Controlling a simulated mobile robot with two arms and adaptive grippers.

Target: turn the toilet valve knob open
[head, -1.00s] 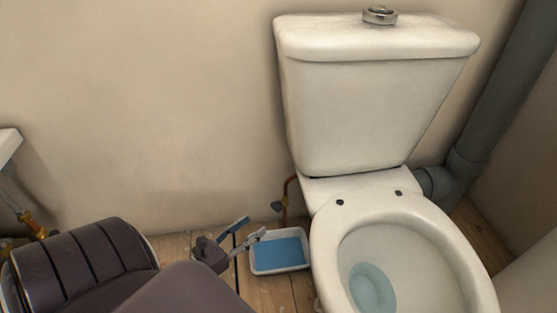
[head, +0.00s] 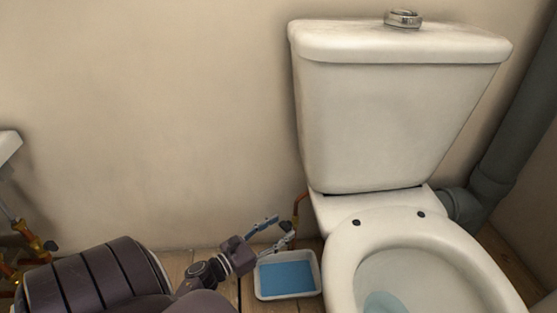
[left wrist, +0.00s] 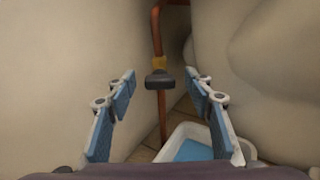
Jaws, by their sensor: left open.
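The valve knob (left wrist: 159,80) is a dark, flat handle on a copper pipe (left wrist: 156,28) with a brass collar just above it in the left wrist view. The copper pipe also shows beside the toilet in the head view (head: 299,206); the knob itself is not clear there. My left gripper (head: 281,228) is open, its blue-padded fingers pointing at the pipe. In the left wrist view the knob appears centred between the two fingertips, with a gap on each side. Contact does not show. My right gripper is out of view.
The white toilet (head: 390,110) stands right of the pipe, close to my left gripper. A white tray of blue water (head: 258,285) lies on the wooden floor below it. The wall (head: 150,110) is behind. More pipework (head: 32,240) is at far left.

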